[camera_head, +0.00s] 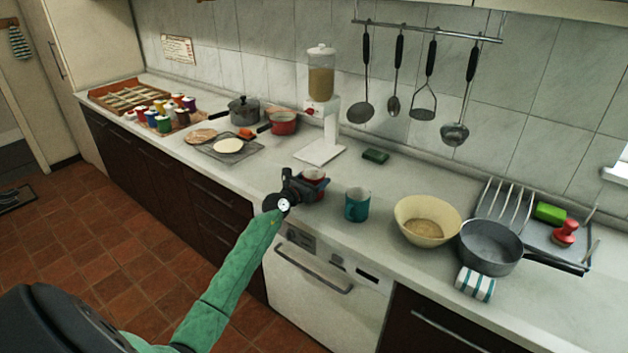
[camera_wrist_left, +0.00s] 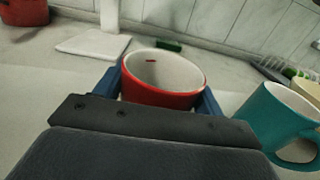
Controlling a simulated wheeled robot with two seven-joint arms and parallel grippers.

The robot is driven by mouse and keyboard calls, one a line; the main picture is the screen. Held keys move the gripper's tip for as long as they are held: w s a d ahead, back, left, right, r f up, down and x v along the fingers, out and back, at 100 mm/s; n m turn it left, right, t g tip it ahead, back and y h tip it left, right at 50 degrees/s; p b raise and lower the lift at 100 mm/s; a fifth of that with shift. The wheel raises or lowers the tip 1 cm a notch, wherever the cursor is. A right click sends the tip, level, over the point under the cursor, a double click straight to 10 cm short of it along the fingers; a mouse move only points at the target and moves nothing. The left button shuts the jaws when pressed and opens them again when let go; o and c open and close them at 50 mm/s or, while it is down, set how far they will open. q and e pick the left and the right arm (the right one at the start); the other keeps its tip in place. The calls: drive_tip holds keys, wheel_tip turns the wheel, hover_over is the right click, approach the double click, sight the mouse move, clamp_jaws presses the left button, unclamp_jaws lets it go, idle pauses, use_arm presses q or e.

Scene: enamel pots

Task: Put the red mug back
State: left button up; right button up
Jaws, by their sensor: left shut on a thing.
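The red mug (camera_head: 314,175) is at the front part of the counter, left of the teal mug. In the left wrist view the red mug (camera_wrist_left: 164,92) shows its white inside and stands between the two blue fingers. My left gripper (camera_head: 308,184) is shut on the red mug; its fingers (camera_wrist_left: 163,92) lie on either side of the body. The mug looks upright; I cannot tell whether its base touches the counter. The front of its lower part is hidden by my gripper. My right gripper is in neither view.
The teal mug (camera_head: 357,204) stands close on the right; it also shows in the left wrist view (camera_wrist_left: 272,120). A cream bowl (camera_head: 424,222) and a grey pan (camera_head: 488,250) are farther right. A white dispenser (camera_head: 322,110) stands behind. A green sponge (camera_head: 375,156) lies near the wall.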

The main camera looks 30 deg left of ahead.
use_arm(q)
drive_tip(key=shift+f, duration=0.25)
drive_tip(key=shift+f, duration=0.1)
drive_tip(key=o, duration=1.4)
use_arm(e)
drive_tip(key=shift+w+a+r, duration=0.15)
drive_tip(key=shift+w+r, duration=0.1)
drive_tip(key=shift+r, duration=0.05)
use_arm(q)
drive_tip(key=shift+s, duration=0.2)
drive_tip(key=shift+s+a+b, duration=0.1)
drive_tip(key=shift+s+b, duration=0.2)
drive_tip(key=shift+s, duration=0.9)
drive_tip(key=s, duration=0.2)
drive_tip(key=s+b, duration=0.1)
drive_tip(key=s, duration=0.4)
drive_tip(key=shift+s+a, duration=0.3)
drive_tip(key=shift+s, duration=0.05)
drive_tip(key=shift+s+a+b, duration=0.1)
drive_tip(key=shift+s+b, duration=0.25)
drive_tip(key=shift+s, duration=0.4)
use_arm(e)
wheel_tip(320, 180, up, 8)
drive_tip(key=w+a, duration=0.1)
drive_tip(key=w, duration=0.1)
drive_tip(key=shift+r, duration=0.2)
